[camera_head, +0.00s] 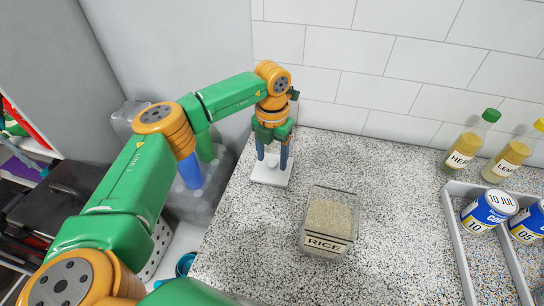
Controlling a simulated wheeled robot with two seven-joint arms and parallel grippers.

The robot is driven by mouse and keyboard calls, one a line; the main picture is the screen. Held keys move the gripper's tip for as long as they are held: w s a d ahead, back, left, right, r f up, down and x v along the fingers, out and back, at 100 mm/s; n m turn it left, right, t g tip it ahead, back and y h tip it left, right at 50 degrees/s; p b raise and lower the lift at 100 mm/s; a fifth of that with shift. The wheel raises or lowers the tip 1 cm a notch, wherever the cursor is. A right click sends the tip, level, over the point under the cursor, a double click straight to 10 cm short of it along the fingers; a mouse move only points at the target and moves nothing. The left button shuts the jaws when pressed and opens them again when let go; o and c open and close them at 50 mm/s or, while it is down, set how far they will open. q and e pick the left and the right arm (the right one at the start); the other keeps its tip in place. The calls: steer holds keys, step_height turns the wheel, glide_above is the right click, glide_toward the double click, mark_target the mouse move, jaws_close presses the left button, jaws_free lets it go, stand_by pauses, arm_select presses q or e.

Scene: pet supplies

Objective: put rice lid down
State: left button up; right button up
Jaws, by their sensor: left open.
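The rice container (328,222), a clear square box with a "RICE" label, stands uncovered on the speckled counter, and the grain inside shows. A flat white lid (270,176) lies on the counter behind it and to its left, near the counter's left edge. My left gripper (272,160) points down over the lid, with its blue fingers apart on either side of the lid's middle. The gripper is open; whether the fingertips touch the lid is hard to tell. My right gripper is not in view.
Two bottles, one with a green cap (467,142) and one with a yellow cap (512,155), stand at the back right. A grey tray (462,240) holds blue cans (490,210). A white tiled wall (385,70) is behind. The counter between container and tray is clear.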

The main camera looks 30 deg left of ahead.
mark_target(272, 162)
arm_select(q)
step_height(272, 162, up, 12)
steer(key=b, duration=0.1)
steer(key=shift+f, duration=0.2)
